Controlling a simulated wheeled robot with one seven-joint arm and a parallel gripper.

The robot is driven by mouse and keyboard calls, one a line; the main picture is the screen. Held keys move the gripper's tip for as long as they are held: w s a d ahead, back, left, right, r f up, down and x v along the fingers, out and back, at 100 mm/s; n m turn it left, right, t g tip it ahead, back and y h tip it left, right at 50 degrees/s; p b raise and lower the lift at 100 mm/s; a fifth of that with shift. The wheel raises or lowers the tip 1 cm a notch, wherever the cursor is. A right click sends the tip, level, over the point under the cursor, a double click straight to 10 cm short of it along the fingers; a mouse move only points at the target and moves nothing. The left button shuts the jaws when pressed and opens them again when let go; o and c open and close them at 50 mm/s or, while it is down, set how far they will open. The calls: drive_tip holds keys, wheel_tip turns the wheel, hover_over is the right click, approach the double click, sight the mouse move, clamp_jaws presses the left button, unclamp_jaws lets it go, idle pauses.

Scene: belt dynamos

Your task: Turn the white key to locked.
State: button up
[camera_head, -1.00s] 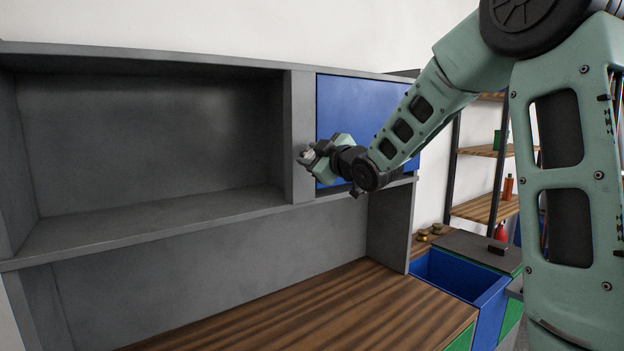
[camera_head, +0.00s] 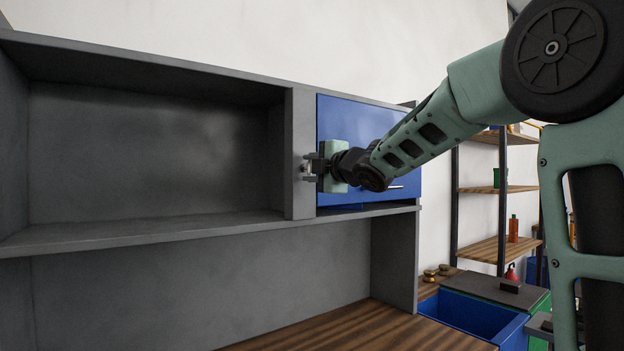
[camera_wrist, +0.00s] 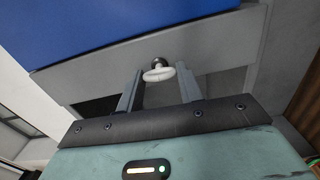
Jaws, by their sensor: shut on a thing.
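The white key (camera_wrist: 158,74) sticks out on a dark round lock on the grey upright post. In the wrist view its oval bow lies between the two fingers of my gripper (camera_wrist: 159,70). My gripper (camera_head: 310,168) is shut on the key, a finger on each side of the bow. In the head view the key is small and mostly covered by the fingers. The grey post (camera_head: 302,110) stands just left of the blue door (camera_head: 350,115). Any lock marking is not visible.
An open grey shelf bay (camera_head: 150,150) is left of the post. A bar handle (camera_head: 396,187) is low on the blue door. Below is a wooden worktop (camera_head: 370,335); a blue bin (camera_head: 470,312) and shelving (camera_head: 500,190) stand right.

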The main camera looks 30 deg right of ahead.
drive_tip(key=shift+n, duration=0.3)
idle(0.4)
drive_tip(key=o, duration=1)
drive_tip(key=shift+s, duration=0.1)
drive_tip(key=shift+s+d+p, duration=0.15)
drive_tip(key=shift+s+p, duration=2.5)
drive_tip(key=shift+s, duration=1.65)
drive_tip(key=shift+s+d+p, duration=0.15)
drive_tip(key=shift+s+p, duration=2.45)
drive_tip(key=shift+s, duration=1.7)
